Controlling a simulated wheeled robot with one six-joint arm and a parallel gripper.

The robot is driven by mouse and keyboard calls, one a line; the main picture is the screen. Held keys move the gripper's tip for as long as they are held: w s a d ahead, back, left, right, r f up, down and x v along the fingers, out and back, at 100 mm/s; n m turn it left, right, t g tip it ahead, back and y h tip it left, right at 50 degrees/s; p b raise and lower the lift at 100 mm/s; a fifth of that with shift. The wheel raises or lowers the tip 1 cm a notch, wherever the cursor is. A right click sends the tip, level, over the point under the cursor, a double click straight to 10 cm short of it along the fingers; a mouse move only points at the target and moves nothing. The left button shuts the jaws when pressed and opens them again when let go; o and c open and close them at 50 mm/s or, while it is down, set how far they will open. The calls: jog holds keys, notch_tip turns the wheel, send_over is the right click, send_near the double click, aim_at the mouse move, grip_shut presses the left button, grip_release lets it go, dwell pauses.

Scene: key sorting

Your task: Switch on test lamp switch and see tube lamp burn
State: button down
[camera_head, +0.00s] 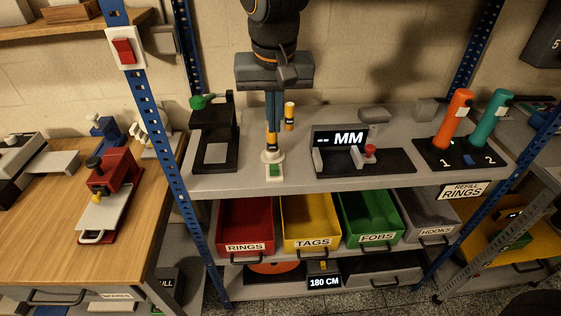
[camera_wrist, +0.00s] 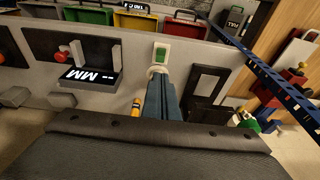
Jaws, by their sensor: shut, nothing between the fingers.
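A green rocker switch on a white plate (camera_head: 275,170) lies near the front edge of the grey bench; it also shows in the wrist view (camera_wrist: 162,53). A red rocker switch on a white plate (camera_head: 124,50) is on the blue post at upper left. No label tells which is the test lamp switch. My gripper (camera_head: 272,133) is shut and empty, pointing down just behind the green switch, by a round white base (camera_head: 272,157). Its fingers (camera_wrist: 158,80) also show in the wrist view; contact cannot be told. I cannot identify a lit tube lamp.
A yellow upright cylinder (camera_head: 289,115) stands close right of my fingers. A black stand (camera_head: 213,130) is left, an MM display (camera_head: 339,139) right, and orange (camera_head: 455,117) and teal (camera_head: 489,118) tubes farther right. Coloured bins, including a red one (camera_head: 245,220), sit below.

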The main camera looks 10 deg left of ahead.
jog(key=p, duration=0.3)
send_over(274, 168)
jog(key=s, duration=0.2)
jog(key=f, duration=1.2)
jog(key=shift+d+f, duration=0.15)
jog(key=shift+d, duration=0.15)
jog(key=shift+f, duration=0.7)
jog(key=shift+f, duration=0.15)
jog(key=shift+s+f, duration=0.1)
jog(key=shift+f, duration=0.1)
jog(key=shift+r, duration=0.1)
jog(key=shift+w+a+r+p, duration=0.15)
jog(key=shift+w+r+p, duration=0.15)
jog(key=shift+w, duration=0.4)
